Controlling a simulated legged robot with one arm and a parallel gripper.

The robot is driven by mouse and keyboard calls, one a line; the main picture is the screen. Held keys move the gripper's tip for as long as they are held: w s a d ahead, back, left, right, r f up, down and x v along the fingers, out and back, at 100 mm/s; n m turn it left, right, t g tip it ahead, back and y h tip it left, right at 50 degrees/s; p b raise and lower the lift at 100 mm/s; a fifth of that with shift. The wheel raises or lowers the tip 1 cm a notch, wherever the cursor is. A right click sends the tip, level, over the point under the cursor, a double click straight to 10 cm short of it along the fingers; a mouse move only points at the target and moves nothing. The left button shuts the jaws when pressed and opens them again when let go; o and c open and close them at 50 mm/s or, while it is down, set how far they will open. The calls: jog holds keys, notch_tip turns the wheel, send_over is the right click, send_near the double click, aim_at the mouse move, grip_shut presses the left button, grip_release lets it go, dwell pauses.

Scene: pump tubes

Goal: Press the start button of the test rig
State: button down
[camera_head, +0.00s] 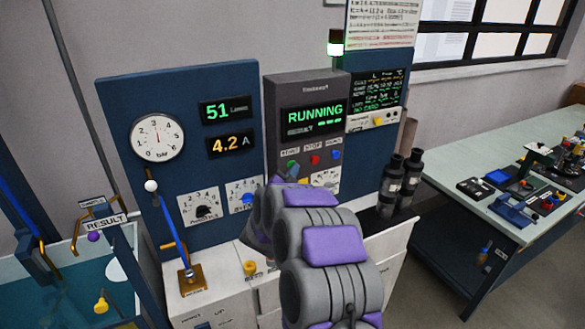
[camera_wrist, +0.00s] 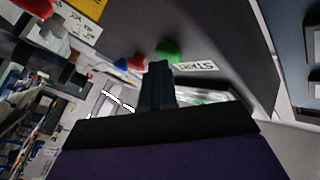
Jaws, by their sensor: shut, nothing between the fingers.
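The grey test rig panel (camera_head: 308,88) has a lit display (camera_head: 312,114) reading RUNNING in green. Below it are a green button (camera_head: 292,166) at the left under the START label, a red one (camera_head: 314,159) and a blue one (camera_head: 335,154). In the wrist view my gripper (camera_wrist: 158,68) is shut and empty. Its tips appear just below and left of the green button (camera_wrist: 169,52), with the START label (camera_wrist: 196,66) to the right. I cannot tell whether they touch it. In the head view my arm covers the lower panel and the fingertips cannot be made out.
A blue board with a round gauge (camera_head: 157,136) and readouts of 51 and 4.2 A stands to the left. A lever with a white knob (camera_head: 151,186) rises before it. Dark cylinders (camera_head: 402,182) stand right of the rig. A cluttered workbench (camera_head: 462,160) is further right.

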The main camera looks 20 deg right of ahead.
jog(key=shift+r, duration=0.4)
jog(key=s, duration=0.2)
jog(key=s+b, duration=0.1)
jog(key=s, duration=0.2)
jog(key=shift+s+d+f, duration=0.15)
jog(key=shift+s+f, duration=0.15)
jog(key=shift+f, duration=0.1)
jog(key=shift+d, duration=0.2)
jog(key=shift+a, duration=0.15)
